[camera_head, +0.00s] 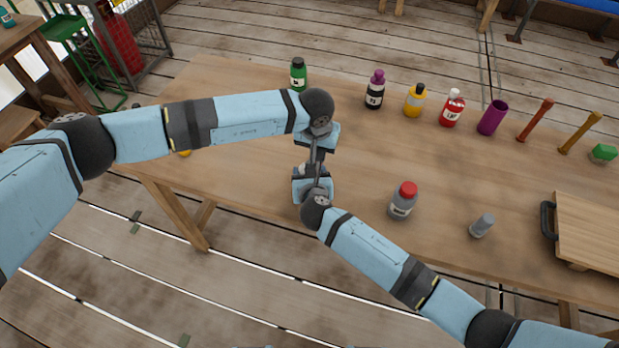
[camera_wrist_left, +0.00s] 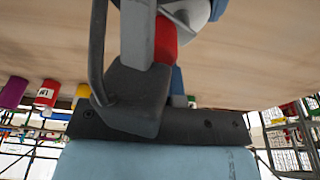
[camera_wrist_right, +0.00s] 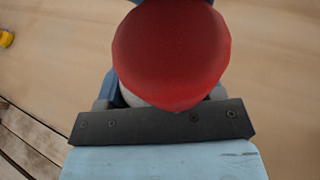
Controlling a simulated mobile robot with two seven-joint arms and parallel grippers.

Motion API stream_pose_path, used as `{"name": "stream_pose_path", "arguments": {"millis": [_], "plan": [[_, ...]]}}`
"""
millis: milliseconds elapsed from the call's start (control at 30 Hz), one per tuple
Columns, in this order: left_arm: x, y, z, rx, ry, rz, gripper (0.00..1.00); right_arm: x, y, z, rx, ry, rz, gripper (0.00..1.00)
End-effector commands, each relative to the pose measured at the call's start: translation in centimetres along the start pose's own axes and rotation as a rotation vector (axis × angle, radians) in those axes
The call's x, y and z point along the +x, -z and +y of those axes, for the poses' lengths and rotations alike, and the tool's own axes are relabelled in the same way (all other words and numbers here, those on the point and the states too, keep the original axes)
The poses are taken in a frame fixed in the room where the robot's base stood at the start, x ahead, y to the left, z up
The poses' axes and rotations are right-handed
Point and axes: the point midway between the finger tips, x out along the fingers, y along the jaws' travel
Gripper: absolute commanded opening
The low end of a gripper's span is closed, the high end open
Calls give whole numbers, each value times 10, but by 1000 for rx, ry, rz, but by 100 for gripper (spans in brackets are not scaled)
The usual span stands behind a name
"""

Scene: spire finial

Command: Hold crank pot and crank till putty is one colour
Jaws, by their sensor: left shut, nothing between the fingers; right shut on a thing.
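The crank pot is mostly hidden between my two grippers near the front edge of the table in the head view. In the left wrist view a pale rounded part of the crank pot (camera_wrist_left: 190,14) and a red part (camera_wrist_left: 166,42) show beside the fingers. In the right wrist view a large red rounded part (camera_wrist_right: 170,50) fills the middle, close to the camera. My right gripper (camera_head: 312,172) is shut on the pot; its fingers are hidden. My left gripper (camera_head: 318,153) is shut and empty, right above and beside the pot. The putty is not visible.
On the table (camera_head: 240,180) stand green (camera_head: 298,75), purple (camera_head: 375,90), yellow (camera_head: 414,101) and red (camera_head: 452,108) bottles, a purple cup (camera_head: 492,118), a red-capped grey bottle (camera_head: 403,202) and a small grey cylinder (camera_head: 482,225). A wooden board (camera_head: 590,225) lies at right.

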Motion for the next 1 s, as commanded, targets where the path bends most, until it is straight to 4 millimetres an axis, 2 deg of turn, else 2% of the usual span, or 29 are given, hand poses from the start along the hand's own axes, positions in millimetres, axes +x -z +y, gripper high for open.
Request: {"name": "stream_pose_path", "arguments": {"millis": [233,1000], "plan": [[-5,3,2,1,0,1,0,0,0,0,0,0,0,34],[-64,15,2,1,0,1,0,0,0,0,0,0,0,34]]}}
